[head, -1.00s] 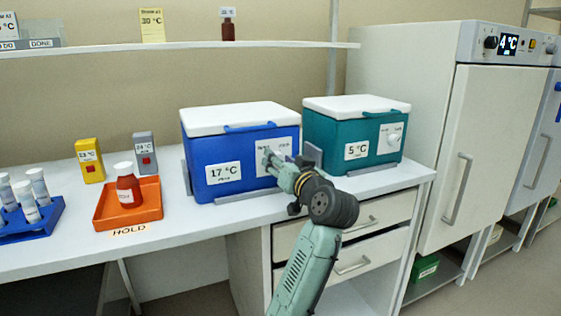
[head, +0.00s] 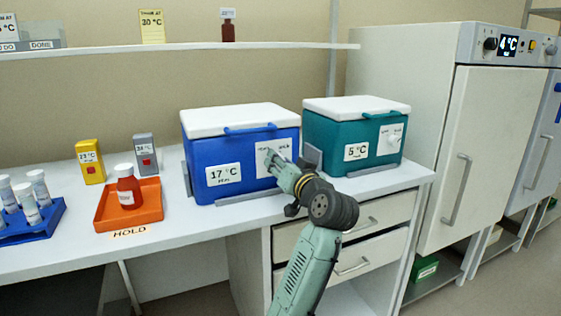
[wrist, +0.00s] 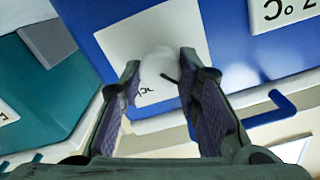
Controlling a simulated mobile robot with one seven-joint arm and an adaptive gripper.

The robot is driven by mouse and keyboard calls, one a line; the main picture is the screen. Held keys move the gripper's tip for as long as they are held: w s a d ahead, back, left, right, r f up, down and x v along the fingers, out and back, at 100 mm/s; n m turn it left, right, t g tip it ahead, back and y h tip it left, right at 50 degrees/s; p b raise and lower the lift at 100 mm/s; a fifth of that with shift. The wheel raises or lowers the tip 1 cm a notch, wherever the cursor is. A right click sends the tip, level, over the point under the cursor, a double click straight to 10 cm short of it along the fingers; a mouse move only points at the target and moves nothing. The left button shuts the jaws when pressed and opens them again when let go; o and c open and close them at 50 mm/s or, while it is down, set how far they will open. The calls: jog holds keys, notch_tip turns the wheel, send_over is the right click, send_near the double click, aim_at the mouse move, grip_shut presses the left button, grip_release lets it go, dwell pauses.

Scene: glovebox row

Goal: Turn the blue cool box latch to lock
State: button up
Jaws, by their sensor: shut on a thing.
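The blue cool box (head: 203,150) with a white lid stands on the bench and carries a "17 °C" label. It also shows in the wrist view (wrist: 235,35), seen upside down. On its front is a white latch plate (head: 286,163), with a round white latch knob (wrist: 157,68) in the wrist view. My gripper (head: 272,158) is at the plate. In the wrist view my gripper (wrist: 160,76) has its two fingers on either side of the knob, shut on it. The knob is mostly hidden by my gripper in the head view. The knob's marking is hard to read.
A teal cool box (head: 330,132) marked "5 °C" stands close on the right. An orange tray (head: 150,212) with a red bottle (head: 128,188) and a blue tube rack (head: 45,225) are on the left. A tall white cabinet (head: 440,150) stands at the right.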

jog(key=shift+d+f+m+p, duration=0.1)
jog(key=shift+m+p, duration=2.35)
jog(key=shift+m, duration=1.7)
jog(key=shift+f+m+p, duration=0.1)
jog(key=shift+m+p, duration=2.3)
jog(key=shift+m, duration=1.75)
jog(key=o, duration=1.2)
jog(key=v, duration=1.2)
